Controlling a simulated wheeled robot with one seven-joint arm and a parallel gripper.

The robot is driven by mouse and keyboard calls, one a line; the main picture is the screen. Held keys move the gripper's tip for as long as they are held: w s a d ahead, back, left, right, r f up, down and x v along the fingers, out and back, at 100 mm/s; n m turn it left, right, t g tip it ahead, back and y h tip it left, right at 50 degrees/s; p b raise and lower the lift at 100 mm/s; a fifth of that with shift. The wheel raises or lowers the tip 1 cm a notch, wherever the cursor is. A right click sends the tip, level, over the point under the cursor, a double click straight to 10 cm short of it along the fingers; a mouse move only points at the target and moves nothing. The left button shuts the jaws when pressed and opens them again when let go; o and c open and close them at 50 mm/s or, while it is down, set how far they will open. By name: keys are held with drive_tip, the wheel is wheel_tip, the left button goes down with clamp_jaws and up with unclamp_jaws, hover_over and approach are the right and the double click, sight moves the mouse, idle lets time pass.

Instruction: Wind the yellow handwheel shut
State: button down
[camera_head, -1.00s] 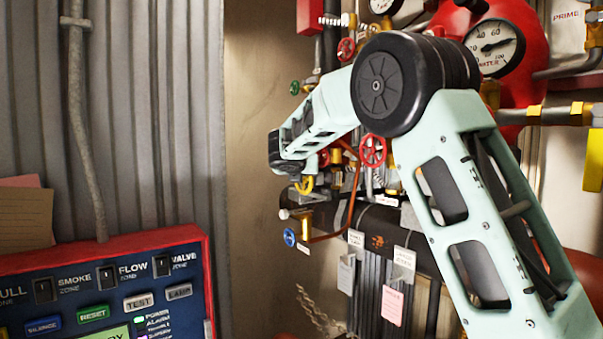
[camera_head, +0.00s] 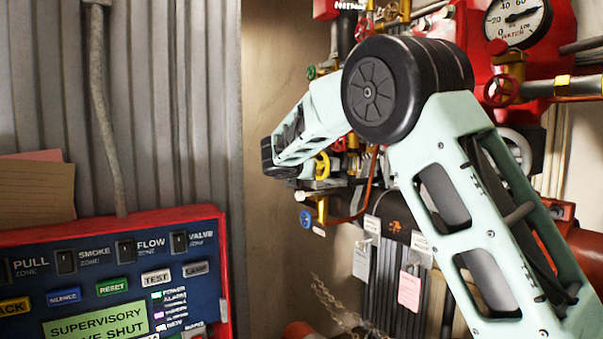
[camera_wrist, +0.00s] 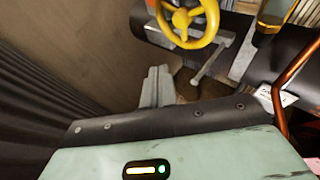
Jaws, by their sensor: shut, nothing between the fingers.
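The yellow handwheel (camera_wrist: 183,17) is at the top of the wrist view, with its spokes and hub showing and its top cut off by the frame edge. In the head view the yellow handwheel (camera_head: 322,165) is small, just beyond the far end of my arm. My gripper (camera_wrist: 158,84) shows as grey fingers together, below and left of the wheel in the picture. It is shut and empty, with a visible gap between it and the wheel in the picture. In the head view my gripper cannot be clearly made out.
A dark pipe (camera_wrist: 262,70) and a copper tube (camera_wrist: 285,82) lie right of the gripper. A blue handwheel (camera_head: 306,219) sits below the yellow one, and hanging tags (camera_head: 409,290) lie right. A red-framed alarm panel (camera_head: 108,283) stands at lower left. A bare wall (camera_head: 268,260) lies between.

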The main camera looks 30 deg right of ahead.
drive_tip(key=d, duration=0.4)
drive_tip(key=shift+s+d+r, duration=0.15)
drive_tip(key=shift+s, duration=0.2)
drive_tip(key=r+p, duration=0.1)
drive_tip(key=r, duration=0.1)
drive_tip(key=s+r+p, duration=0.1)
drive_tip(key=r, duration=0.1)
drive_tip(key=shift+s+r, duration=0.15)
drive_tip(key=shift+s, duration=0.05)
drive_tip(key=w+r+p, duration=0.1)
drive_tip(key=p, duration=0.2)
drive_tip(key=shift+w+r, duration=0.3)
drive_tip(key=shift+w+r+p, duration=0.1)
drive_tip(key=shift+w+p, duration=0.2)
drive_tip(key=shift+w, duration=0.1)
wheel_tip(320, 180, down, 6)
drive_tip(key=b, duration=0.5)
drive_tip(key=shift+d+f, duration=0.2)
drive_tip(key=shift+d, duration=0.25)
